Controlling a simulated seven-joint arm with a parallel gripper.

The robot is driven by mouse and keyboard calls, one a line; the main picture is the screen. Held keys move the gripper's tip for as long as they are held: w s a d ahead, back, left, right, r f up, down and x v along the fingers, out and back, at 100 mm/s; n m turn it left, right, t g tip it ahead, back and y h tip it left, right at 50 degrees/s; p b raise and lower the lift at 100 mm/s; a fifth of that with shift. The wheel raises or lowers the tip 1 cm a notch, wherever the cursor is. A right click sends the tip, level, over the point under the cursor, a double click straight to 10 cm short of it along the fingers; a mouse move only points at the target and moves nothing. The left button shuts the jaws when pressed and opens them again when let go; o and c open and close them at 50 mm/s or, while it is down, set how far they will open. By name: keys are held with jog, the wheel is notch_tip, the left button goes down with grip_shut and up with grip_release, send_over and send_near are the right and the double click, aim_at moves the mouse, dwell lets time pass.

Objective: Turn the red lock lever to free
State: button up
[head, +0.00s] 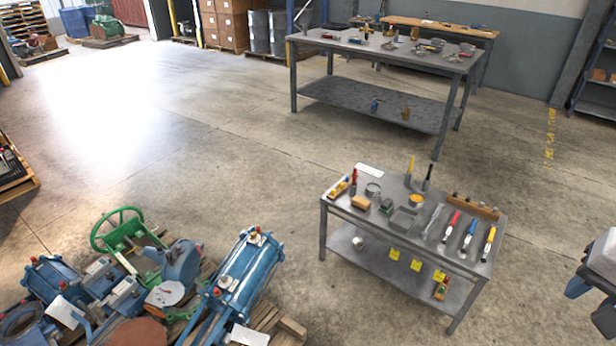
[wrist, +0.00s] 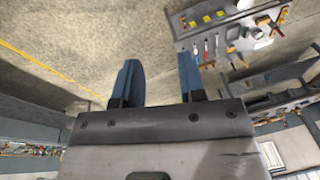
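I cannot pick out a red lock lever for certain in either view. A pallet lot of blue valves and cylinders with a green handwheel (head: 118,230) lies at the lower left of the head view. Small red caps or knobs show on it, including one on the long blue cylinder (head: 238,275), too small to identify as a lever. My gripper (wrist: 158,62) shows two blue fingers spread apart in the wrist view, with nothing between them. In the head view, part of my white and blue arm end shows at the right edge, well away from the pallet lot.
A small steel workbench (head: 400,228) with hand tools, tins and yellow tags stands between the pallet lot and my arm. A larger bench (head: 385,50) stands behind. Open concrete floor (head: 190,130) lies at the left middle. The wrist view shows a tool-covered bench (wrist: 215,18) beyond the fingers.

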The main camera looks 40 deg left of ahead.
jog(key=w+a+f+m+g+y, duration=0.2)
jog(key=w+a+m+g+y, duration=0.3)
jog(key=w+a, duration=2.05)
jog(key=w+a+f+m+g+y, duration=0.1)
jog(key=w+a+f+m, duration=0.15)
jog(key=a+f, duration=0.65)
jog(key=w+a+f+m+g, duration=0.1)
jog(key=w+a+f+m, duration=0.15)
jog(key=a, duration=1.25)
jog(key=w+a+f+m+g+y, duration=0.1)
jog(key=w+a+f+m, duration=0.15)
jog(key=a+f, duration=0.6)
jog(key=s+a+f+m+g, duration=0.1)
jog(key=a+f, duration=0.2)
jog(key=a, duration=0.3)
jog(key=a+f+m+y, duration=0.1)
jog(key=a+f, duration=0.2)
jog(key=a, duration=0.3)
jog(key=s+a+f+m+g, duration=0.1)
jog(key=a+f, duration=0.2)
jog(key=a, duration=0.3)
jog(key=m+g+y, duration=0.3)
jog(key=m+g, duration=0.1)
jog(key=m, duration=0.5)
send_near(200, 252)
jog(key=a, duration=0.2)
jog(key=shift+s+a+f, duration=0.15)
jog(key=shift+s+f, duration=0.15)
jog(key=shift+s, duration=0.45)
